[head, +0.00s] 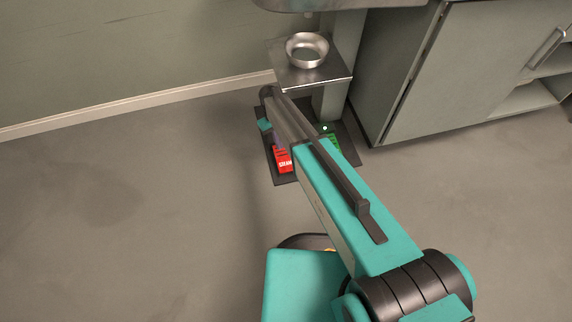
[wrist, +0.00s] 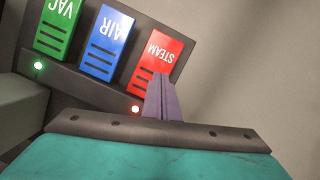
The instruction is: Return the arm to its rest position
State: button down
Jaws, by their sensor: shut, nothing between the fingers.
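My arm reaches forward and down from the lower right of the head view, and its far end is over the pedal unit. My gripper (wrist: 160,80) is shut and empty in the wrist view, its two grey-purple fingers together. The fingertips overlap the lower part of the red STEAM pedal (wrist: 156,55); I cannot tell whether they touch it. In the head view the red pedal (head: 284,160) shows just beside the arm, and the gripper there is mostly hidden by the arm.
The blue AIR pedal (wrist: 107,43) and green VAC pedal (wrist: 56,28) stand beside the red one. A red light (wrist: 135,109) and a green light (wrist: 38,66) glow. A metal shelf (head: 327,76) holds a ring-shaped bowl (head: 306,49). A grey cabinet (head: 420,100) stands right; the left floor is clear.

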jog(key=s+d+r+m+g+p, duration=0.1)
jog(key=s+d+r+m+p, duration=0.1)
jog(key=s+d+r+p, duration=0.4)
jog(key=s+d+r+m+g+p, duration=0.1)
jog(key=s+d+r+p, duration=0.2)
jog(key=s+d+p, duration=0.6)
jog(key=s+d+r+m+p, duration=0.1)
jog(key=s+d+r+p, duration=0.2)
jog(key=s, duration=0.4)
jog(key=s+d+r+m+y+p, duration=0.1)
jog(key=s+d+r+p, duration=0.2)
jog(key=s+r, duration=0.2)
jog(key=s+d+r+m+g+p, duration=0.1)
jog(key=s+r, duration=0.4)
jog(key=s, duration=0.6)
jog(key=d+m+p, duration=0.1)
jog(key=d+p, duration=0.1)
jog(key=shift+s+d+y+p, duration=0.15)
jog(key=shift+d+y+p, duration=0.15)
jog(key=shift+p, duration=0.05)
